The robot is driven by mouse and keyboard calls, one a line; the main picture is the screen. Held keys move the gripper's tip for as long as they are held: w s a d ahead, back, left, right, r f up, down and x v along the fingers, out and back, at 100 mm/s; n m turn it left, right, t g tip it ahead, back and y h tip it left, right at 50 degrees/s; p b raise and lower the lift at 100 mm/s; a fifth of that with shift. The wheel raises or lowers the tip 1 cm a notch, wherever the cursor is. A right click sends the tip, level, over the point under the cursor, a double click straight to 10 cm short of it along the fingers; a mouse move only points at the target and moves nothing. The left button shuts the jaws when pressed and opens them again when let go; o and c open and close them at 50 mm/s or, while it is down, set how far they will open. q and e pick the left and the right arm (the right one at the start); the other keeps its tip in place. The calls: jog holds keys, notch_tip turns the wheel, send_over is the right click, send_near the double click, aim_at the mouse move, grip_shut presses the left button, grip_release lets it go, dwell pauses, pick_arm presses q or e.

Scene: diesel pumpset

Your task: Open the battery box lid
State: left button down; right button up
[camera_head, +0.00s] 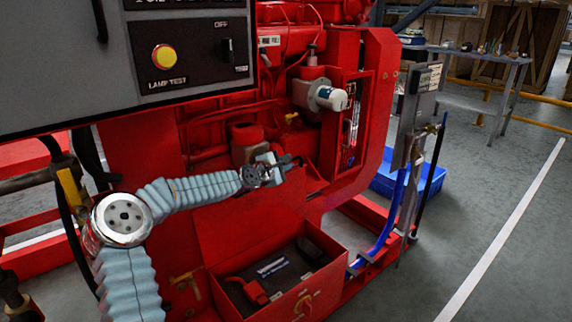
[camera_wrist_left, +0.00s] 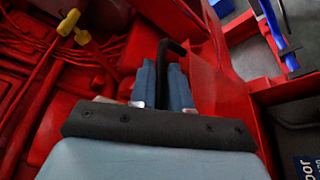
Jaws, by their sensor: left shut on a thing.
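The red battery box (camera_head: 327,291) stands low in the middle of the head view. Its top is open and a dark battery (camera_head: 272,268) with a red terminal cover (camera_head: 248,289) shows inside. The red lid (camera_head: 245,222) stands raised at the back of the box, roughly upright. My left gripper (camera_head: 284,163) is at the lid's top edge. In the left wrist view the left gripper (camera_wrist_left: 164,88) is shut on a black bent handle (camera_wrist_left: 172,47), which passes between its fingers. The exact contact is partly hidden. My right gripper is out of view.
A grey control panel (camera_head: 60,75) with a yellow-red lamp button overhangs at upper left. The red engine with a white filter (camera_head: 330,97) rises behind the box. A blue crate (camera_head: 408,176) and an upright grey panel stand to the right. Floor farther right is clear.

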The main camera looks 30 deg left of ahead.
pick_arm(q)
jog(key=shift+f, duration=0.1)
jog(key=c, duration=1.2)
grip_release()
jog(key=shift+o, duration=0.2)
jog(key=shift+s, duration=0.3)
jog(key=s+r+b, duration=0.1)
jog(key=s+r, duration=0.1)
jog(key=s, duration=1.1)
jog(key=shift+a+r, duration=0.3)
jog(key=shift+a, duration=0.05)
